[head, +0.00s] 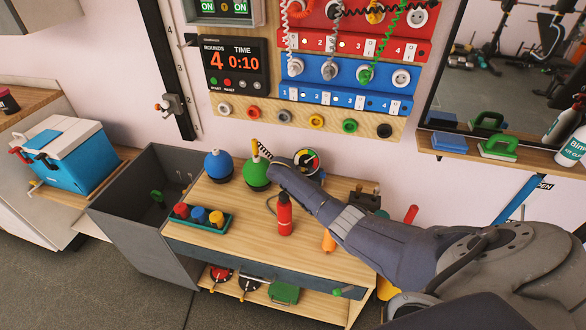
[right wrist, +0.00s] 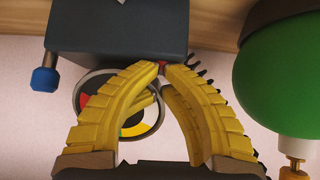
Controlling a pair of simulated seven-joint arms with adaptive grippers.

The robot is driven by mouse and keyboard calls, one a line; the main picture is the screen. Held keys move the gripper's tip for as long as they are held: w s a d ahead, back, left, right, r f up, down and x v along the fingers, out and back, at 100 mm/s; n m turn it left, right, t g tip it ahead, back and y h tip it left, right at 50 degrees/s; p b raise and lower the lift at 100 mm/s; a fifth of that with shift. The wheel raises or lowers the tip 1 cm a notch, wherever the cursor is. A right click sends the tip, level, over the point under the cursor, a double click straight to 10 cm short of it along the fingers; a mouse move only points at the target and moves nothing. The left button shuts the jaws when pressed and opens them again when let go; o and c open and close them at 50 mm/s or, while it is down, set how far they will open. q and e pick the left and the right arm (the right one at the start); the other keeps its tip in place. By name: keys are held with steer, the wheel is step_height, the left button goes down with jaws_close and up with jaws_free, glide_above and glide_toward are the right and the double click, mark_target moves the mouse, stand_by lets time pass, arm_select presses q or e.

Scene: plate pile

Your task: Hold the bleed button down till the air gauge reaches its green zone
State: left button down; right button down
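The air gauge (head: 308,160) stands at the back of the wooden bench, right of the green ball (head: 256,173). In the right wrist view, the gauge (right wrist: 84,103) is partly behind my fingers; I cannot read its needle. A dark grey box (right wrist: 115,30) is next to it, with a blue knob (right wrist: 45,79) on its side. A small red piece, which looks like the bleed button (right wrist: 163,64), shows right at my fingertips. My right gripper (right wrist: 160,68) has its yellow fingers together there; I cannot tell contact. In the head view, my arm hides them. My left gripper is not in view.
A blue ball (head: 218,165) stands left of the green one. A red bottle (head: 284,215) and a tray (head: 186,226) with coloured pieces are on the bench. A grey bin (head: 135,212) is at its left, and a wall panel (head: 345,115) rises behind. The bench's front middle is bare.

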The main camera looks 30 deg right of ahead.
steer(key=shift+s+d+f, duration=0.1)
steer(key=shift+d, duration=0.1)
stand_by(0.3)
steer(key=v, duration=0.8)
steer(key=shift+a, duration=0.2)
stand_by(0.3)
stand_by(0.4)
